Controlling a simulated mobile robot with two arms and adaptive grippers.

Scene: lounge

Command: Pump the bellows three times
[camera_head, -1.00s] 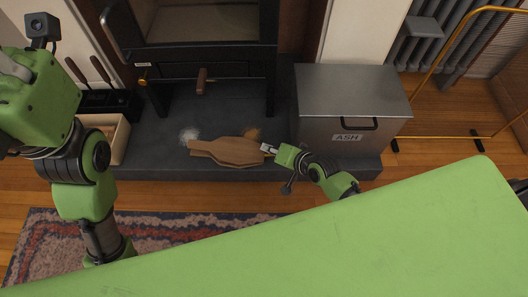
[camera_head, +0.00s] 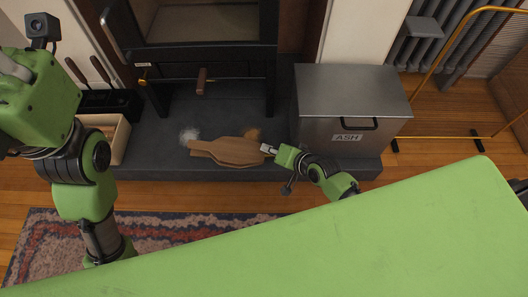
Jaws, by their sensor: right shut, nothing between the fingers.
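The wooden bellows (camera_head: 228,151) lie on the dark stone hearth, below the black stove. Their narrow end points left, towards a whitish patch of ash on the stone. My right gripper (camera_head: 266,149) is at the right end of the bellows, its fingers shut and empty. It looks to be touching or just above that end; I cannot tell which.
A grey metal bin marked ASH (camera_head: 352,95) stands on the hearth to the right. The black stove (camera_head: 205,60) stands behind the bellows. A wooden box (camera_head: 113,138) and fire tools (camera_head: 100,72) are at the left. A patterned rug (camera_head: 165,225) lies in front.

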